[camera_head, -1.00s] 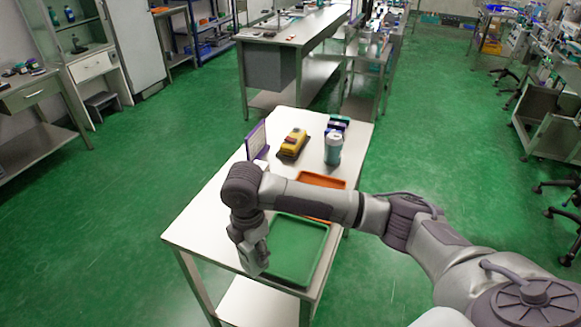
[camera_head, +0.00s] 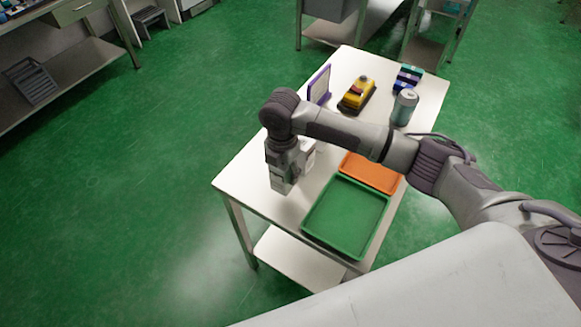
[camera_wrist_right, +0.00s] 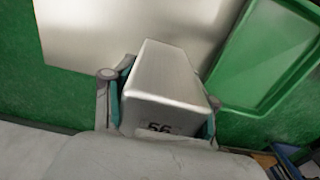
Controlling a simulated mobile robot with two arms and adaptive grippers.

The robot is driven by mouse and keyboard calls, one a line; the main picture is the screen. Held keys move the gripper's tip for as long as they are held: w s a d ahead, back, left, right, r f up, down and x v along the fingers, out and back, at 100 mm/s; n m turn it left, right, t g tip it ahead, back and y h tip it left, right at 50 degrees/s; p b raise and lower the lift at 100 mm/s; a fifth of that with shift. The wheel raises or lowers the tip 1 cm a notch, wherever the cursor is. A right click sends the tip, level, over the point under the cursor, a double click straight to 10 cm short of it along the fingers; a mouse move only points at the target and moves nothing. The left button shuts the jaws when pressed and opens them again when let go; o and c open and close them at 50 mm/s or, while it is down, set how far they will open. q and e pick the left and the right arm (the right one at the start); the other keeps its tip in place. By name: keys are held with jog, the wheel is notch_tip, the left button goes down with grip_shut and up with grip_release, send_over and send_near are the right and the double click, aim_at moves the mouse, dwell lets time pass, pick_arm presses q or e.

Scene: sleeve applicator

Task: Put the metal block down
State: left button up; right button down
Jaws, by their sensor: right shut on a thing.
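The metal block (camera_wrist_right: 168,80) is a silver-grey box with dark digits on its near face. In the right wrist view it sits between the two fingers of my right gripper (camera_wrist_right: 160,100), which is shut on it. In the head view my right gripper (camera_head: 283,178) points down over the left side of the white table, left of the green tray (camera_head: 310,228). The block is hard to tell from the grey gripper there, and whether it touches the table is unclear. My left gripper is not in view.
An orange tray (camera_head: 371,172) lies behind the green one. A yellow device (camera_head: 357,95), a grey-green bottle (camera_head: 404,107), small coloured boxes (camera_head: 409,78) and a purple-framed panel (camera_head: 319,85) stand farther back. The white table (camera_head: 245,185) is bare near its left edge.

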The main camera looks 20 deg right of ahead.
jog(key=shift+w+f, duration=0.15)
jog(key=shift+f, duration=0.8)
jog(key=f, duration=0.2)
jog(key=shift+w+f+p, duration=0.2)
jog(key=shift+f+p, duration=0.1)
jog(key=shift+p, duration=0.1)
jog(key=shift+s, duration=0.1)
jog(key=c, duration=0.6)
grip_release()
jog(key=o, duration=0.3)
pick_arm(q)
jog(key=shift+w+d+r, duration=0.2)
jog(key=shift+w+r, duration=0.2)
pick_arm(e)
jog(key=shift+o, duration=0.3)
